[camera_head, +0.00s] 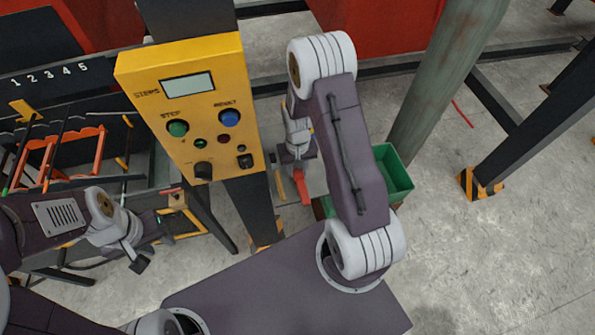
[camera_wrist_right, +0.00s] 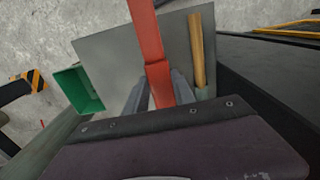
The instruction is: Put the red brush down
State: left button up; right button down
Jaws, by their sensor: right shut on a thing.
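The red brush (camera_head: 303,188) shows as a red bar below my right gripper (camera_head: 298,160) in the head view. In the right wrist view the red brush (camera_wrist_right: 148,40) runs up from between the grey fingers of my right gripper (camera_wrist_right: 155,95), which is shut on it. Its far end leaves the top of that view, and I see no bristles. A grey flat surface (camera_wrist_right: 105,48) lies behind the brush; I cannot tell whether they touch. My left gripper (camera_head: 139,262) hangs empty at the left, away from the brush; its finger gap is too small to judge.
A wooden-coloured stick (camera_wrist_right: 196,50) lies on the grey surface beside the brush. A green bin (camera_head: 397,172) is to the right. A yellow control box (camera_head: 190,145) on a dark post stands left of my right arm. A greenish column (camera_head: 440,85) rises at right.

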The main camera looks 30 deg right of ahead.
jog(key=shift+f, duration=0.2)
jog(key=c, duration=1.1)
grip_release()
jog(key=shift+o, duration=0.2)
